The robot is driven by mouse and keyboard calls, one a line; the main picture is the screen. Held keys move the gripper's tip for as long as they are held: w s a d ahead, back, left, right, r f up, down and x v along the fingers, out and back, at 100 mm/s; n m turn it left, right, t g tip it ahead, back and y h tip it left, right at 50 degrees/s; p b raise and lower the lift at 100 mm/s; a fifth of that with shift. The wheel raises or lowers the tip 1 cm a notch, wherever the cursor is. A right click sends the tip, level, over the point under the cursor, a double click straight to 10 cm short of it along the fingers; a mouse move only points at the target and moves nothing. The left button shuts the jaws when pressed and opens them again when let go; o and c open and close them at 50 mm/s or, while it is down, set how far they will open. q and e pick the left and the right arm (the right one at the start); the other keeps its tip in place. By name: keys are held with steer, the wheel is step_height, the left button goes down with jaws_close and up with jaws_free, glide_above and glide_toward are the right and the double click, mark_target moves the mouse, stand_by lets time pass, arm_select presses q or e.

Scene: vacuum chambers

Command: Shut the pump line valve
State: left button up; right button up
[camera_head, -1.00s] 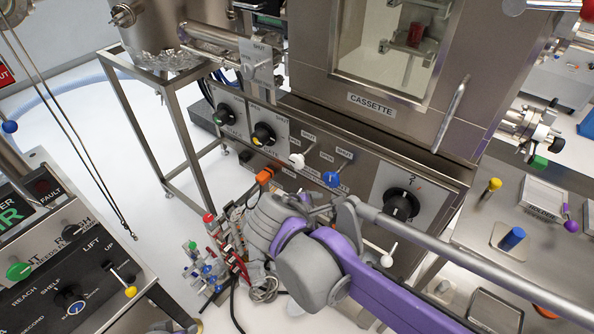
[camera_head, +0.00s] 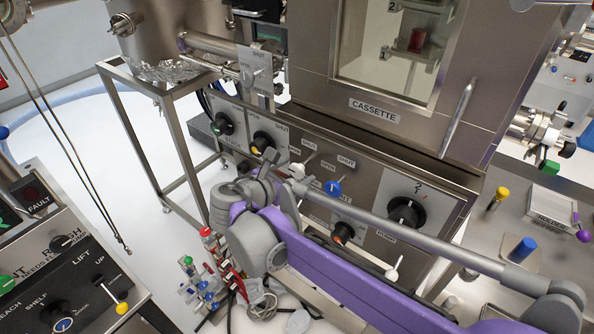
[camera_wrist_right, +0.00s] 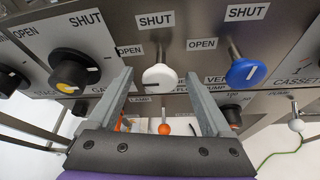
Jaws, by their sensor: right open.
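The panel's white-knobbed lever (camera_head: 297,170) is in the head view, with OPEN and SHUT labels near it. In the right wrist view the round white knob (camera_wrist_right: 159,77) faces me, with SHUT above it and OPEN to its left. A label partly hidden by my finger appears to read PUMP below it. My right gripper (camera_head: 276,168) is open at the panel. In the wrist view its fingers (camera_wrist_right: 160,82) stand on either side of the white knob, with gaps visible; I cannot tell the depth between them. My left gripper is not in view.
A blue-knobbed lever (camera_wrist_right: 247,72) labelled VENT is close on the right. A black dial with yellow (camera_wrist_right: 76,72) is on the left. An orange knob (camera_wrist_right: 164,129) and a white-tipped lever (camera_wrist_right: 296,125) sit lower. The cassette chamber door handle (camera_head: 457,118) is above right.

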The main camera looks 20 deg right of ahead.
steer(key=shift+w+d+f, duration=0.3)
steer(key=shift+w+d, duration=0.1)
steer(key=shift+d, duration=0.1)
jaws_close()
